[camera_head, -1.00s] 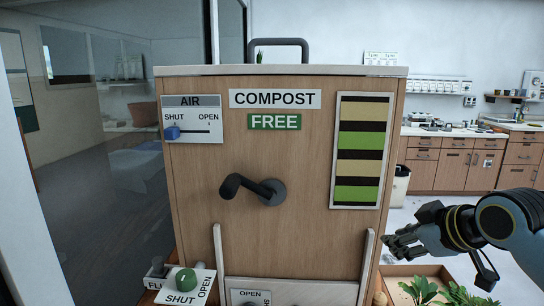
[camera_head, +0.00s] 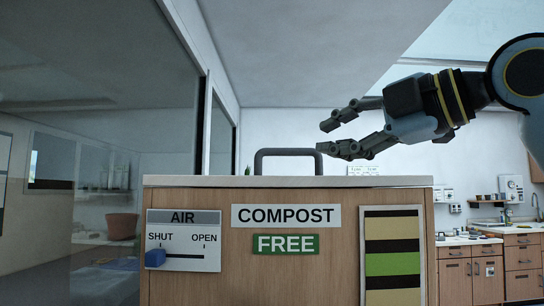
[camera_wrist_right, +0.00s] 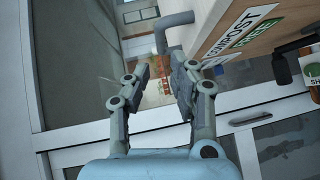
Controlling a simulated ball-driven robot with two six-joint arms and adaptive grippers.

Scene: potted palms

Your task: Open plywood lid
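The pale plywood lid (camera_head: 400,181) lies flat on top of the wooden compost box (camera_head: 340,280) and looks shut. A dark grey arched handle (camera_head: 288,153) stands up from it; part of it also shows in the right wrist view (camera_wrist_right: 173,19). My right gripper (camera_head: 327,137) reaches in from the right above the lid. Its fingers are apart with nothing between them, and the tips appear just above the handle's right end. The right wrist view (camera_wrist_right: 160,70) also shows the fingers spread, with the handle beyond the tips. My left gripper is not in view.
Glass panes stand at the left. A kitchen counter (camera_head: 490,236) is behind at the right. Space above the lid is open.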

